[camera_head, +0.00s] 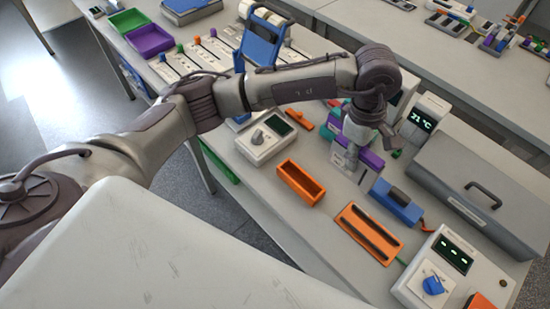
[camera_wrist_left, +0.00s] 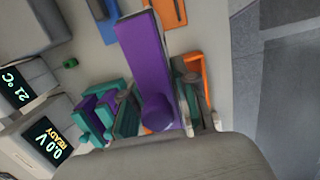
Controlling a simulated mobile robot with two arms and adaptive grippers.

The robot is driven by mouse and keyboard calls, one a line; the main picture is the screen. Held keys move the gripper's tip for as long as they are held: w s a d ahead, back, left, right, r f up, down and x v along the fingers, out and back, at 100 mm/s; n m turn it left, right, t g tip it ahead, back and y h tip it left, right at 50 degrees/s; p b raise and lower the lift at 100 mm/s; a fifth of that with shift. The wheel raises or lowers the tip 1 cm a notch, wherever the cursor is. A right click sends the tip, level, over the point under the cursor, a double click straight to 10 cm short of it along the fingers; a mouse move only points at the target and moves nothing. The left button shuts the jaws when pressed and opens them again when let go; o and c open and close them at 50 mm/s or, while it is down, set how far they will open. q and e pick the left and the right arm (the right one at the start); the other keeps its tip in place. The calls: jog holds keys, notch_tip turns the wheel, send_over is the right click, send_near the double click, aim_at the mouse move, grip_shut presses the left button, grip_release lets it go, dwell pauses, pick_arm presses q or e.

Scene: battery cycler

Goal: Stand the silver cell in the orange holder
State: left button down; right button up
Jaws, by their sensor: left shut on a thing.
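My left gripper (camera_head: 350,150) points down over the bench. In the left wrist view its fingers (camera_wrist_left: 160,108) are shut around a purple piece with a rounded end (camera_wrist_left: 158,113). A long purple block (camera_wrist_left: 143,50) reaches away beyond it; I cannot tell whether the two are joined. I cannot make out a silver cell in either view. An orange open box (camera_head: 301,182) lies left of the gripper, and an orange plate with two dark bars (camera_head: 369,234) lies nearer; I cannot tell which is the holder. The box shows partly behind the fingers (camera_wrist_left: 205,82). My right gripper is out of view.
A blue device (camera_head: 396,202) lies close right of the gripper. A grey case with a handle (camera_head: 480,190) and a display reading 21 °C (camera_head: 424,120) stand behind. A dial box (camera_head: 265,138) stands left. Teal and purple blocks (camera_wrist_left: 95,115) crowd one finger.

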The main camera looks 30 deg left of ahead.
aim_at(329, 160)
pick_arm(q)
jog(key=shift+a, duration=0.15)
jog(key=a+f, duration=0.2)
jog(key=a, duration=0.1)
jog(key=s+a+f, duration=0.1)
jog(key=a, duration=0.1)
jog(key=shift+a+f, duration=0.1)
jog(key=shift+f, duration=0.2)
jog(key=a+f, duration=0.1)
jog(key=f, duration=0.1)
jog(key=a+f, duration=0.2)
jog(key=a+f+b, duration=0.1)
jog(key=a+f, duration=0.1)
jog(key=f, duration=0.1)
jog(key=shift+s+a, duration=0.2)
jog(key=shift+s, duration=0.15)
jog(key=shift+f, duration=0.15)
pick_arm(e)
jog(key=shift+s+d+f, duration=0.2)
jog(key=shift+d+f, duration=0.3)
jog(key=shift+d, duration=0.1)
